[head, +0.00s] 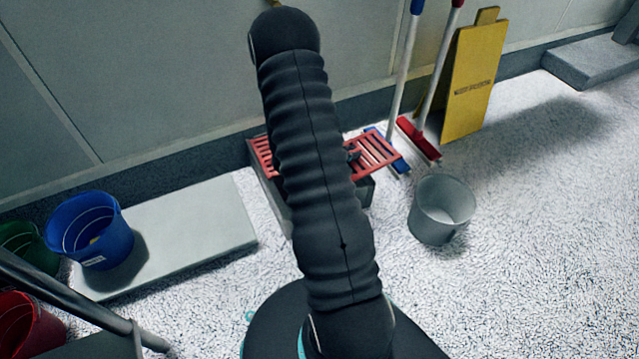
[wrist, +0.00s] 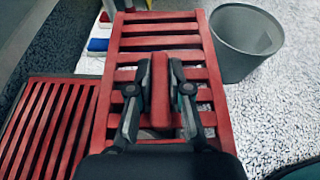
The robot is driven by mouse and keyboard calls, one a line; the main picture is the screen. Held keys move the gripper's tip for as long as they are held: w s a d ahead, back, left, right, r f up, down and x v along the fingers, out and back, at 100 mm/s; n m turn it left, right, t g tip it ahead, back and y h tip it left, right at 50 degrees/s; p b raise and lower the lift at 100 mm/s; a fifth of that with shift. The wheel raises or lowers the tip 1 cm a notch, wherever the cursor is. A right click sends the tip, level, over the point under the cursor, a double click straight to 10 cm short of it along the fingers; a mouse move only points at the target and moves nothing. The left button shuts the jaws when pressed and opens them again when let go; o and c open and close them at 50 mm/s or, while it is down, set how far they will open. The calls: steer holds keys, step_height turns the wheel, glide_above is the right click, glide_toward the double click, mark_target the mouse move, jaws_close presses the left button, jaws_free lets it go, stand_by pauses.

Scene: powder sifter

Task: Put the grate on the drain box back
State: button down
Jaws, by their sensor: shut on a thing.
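My gripper (wrist: 160,88) is shut on a bar in the middle of a red slatted grate (wrist: 160,29). In the head view my arm hides most of the gripper, and the held grate (head: 376,150) shows to the right of the arm. The grey drain box (head: 364,192) stands on the floor by the wall, mostly behind my arm. A second red grate (wrist: 45,125) lies over its left part, left of the held grate; it also shows in the head view (head: 262,154). The held grate appears over the right side of the box. I cannot tell whether it touches.
A grey bucket (head: 440,212) stands close to the right of the box. Mops with a red head (head: 418,138) and a blue head, and a yellow sign (head: 468,85), lean behind. A blue bucket (head: 92,232) stands on a pale slab (head: 190,232) at left.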

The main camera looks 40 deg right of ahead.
steer(key=shift+s+d+f+m+g, duration=0.25)
steer(key=shift+s+d+f+g, duration=0.05)
steer(key=shift+s, duration=0.2)
steer(key=shift+s+d+f+m+g, duration=0.25)
steer(key=shift+s+g, duration=0.05)
steer(key=shift+s, duration=0.2)
steer(key=w+a+f, duration=0.2)
steer(key=w, duration=0.1)
steer(key=w+a+f+b, duration=0.1)
steer(key=w+a+f, duration=0.1)
steer(key=w, duration=0.1)
steer(key=w+a+f, duration=0.2)
steer(key=w+f, duration=0.1)
steer(key=shift+a, duration=0.4)
steer(key=shift+f+b, duration=0.5)
steer(key=shift+f, duration=1.45)
steer(key=shift+f, duration=0.1)
steer(key=shift+f+b, duration=0.25)
steer(key=shift+b, duration=0.05)
steer(key=c, duration=1.1)
jaws_free()
